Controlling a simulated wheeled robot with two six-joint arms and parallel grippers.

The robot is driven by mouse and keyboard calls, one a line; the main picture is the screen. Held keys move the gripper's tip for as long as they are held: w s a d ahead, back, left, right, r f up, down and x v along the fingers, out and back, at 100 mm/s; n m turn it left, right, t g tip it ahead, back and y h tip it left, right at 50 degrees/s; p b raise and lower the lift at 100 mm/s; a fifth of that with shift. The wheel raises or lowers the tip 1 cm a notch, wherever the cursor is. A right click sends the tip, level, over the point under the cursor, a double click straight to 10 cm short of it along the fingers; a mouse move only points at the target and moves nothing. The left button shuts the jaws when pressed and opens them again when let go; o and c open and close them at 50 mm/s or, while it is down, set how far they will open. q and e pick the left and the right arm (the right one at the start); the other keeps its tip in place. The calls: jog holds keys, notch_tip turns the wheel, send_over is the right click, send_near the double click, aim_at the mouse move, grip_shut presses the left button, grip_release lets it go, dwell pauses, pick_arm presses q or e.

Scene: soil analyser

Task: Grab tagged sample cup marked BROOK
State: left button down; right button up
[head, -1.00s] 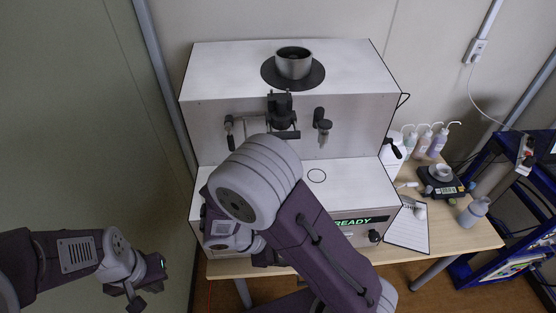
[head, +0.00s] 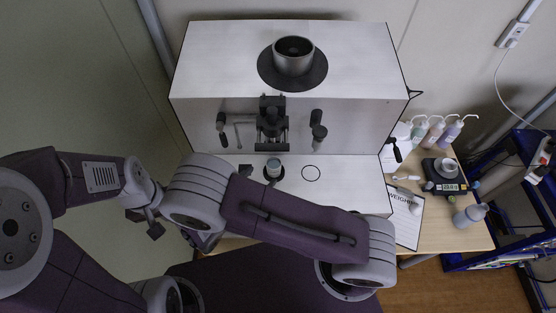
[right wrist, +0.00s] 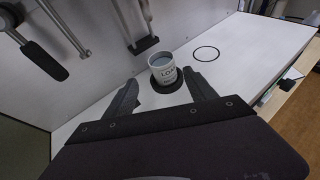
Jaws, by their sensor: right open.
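A small pale cup (head: 274,168) with grey-blue contents stands on a dark round pad on the analyser's white deck. In the right wrist view the cup (right wrist: 165,72) is upright, and its label seems to begin "LOA"; smaller text below is unreadable. I cannot read BROOK anywhere. My right gripper (right wrist: 162,84) is open, its two fingers pointing toward the cup, one to either side of its near side, with nothing gripped. In the head view my own arm hides most of this gripper. My left gripper (head: 155,231) shows only as a small dark part at the left.
The white analyser (head: 230,125) fills the middle, with a metal funnel (head: 293,57) on top and levers on its front. A ring mark (head: 311,173) lies right of the cup. Squeeze bottles (head: 437,133), a scale (head: 446,178) and a paper sheet (head: 408,225) lie on the table at right.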

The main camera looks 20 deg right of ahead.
aim_at(270, 169)
jog(key=shift+d+r+p, duration=0.15)
jog(key=shift+p, duration=0.15)
jog(key=shift+w+d+f, duration=0.1)
jog(key=shift+w+f, duration=0.05)
jog(key=shift+f, duration=0.05)
jog(key=shift+p+x, duration=0.35)
jog(key=shift+x, duration=0.85)
jog(key=p+x, duration=0.2)
jog(key=x, duration=0.2)
jog(key=shift+w+d+r+p, duration=0.1)
jog(key=shift+d+r+p, duration=0.25)
jog(key=shift+d+p, duration=0.1)
jog(key=shift+f, duration=0.15)
jog(key=shift+a, duration=0.15)
jog(key=shift+w+f, duration=0.15)
jog(key=c, duration=1.4)
pick_arm(q)
notch_tip(270, 169, up, 5)
jog(key=shift+s+a+f, duration=0.1)
jog(key=shift+a+f, duration=0.05)
pick_arm(e)
grip_shut()
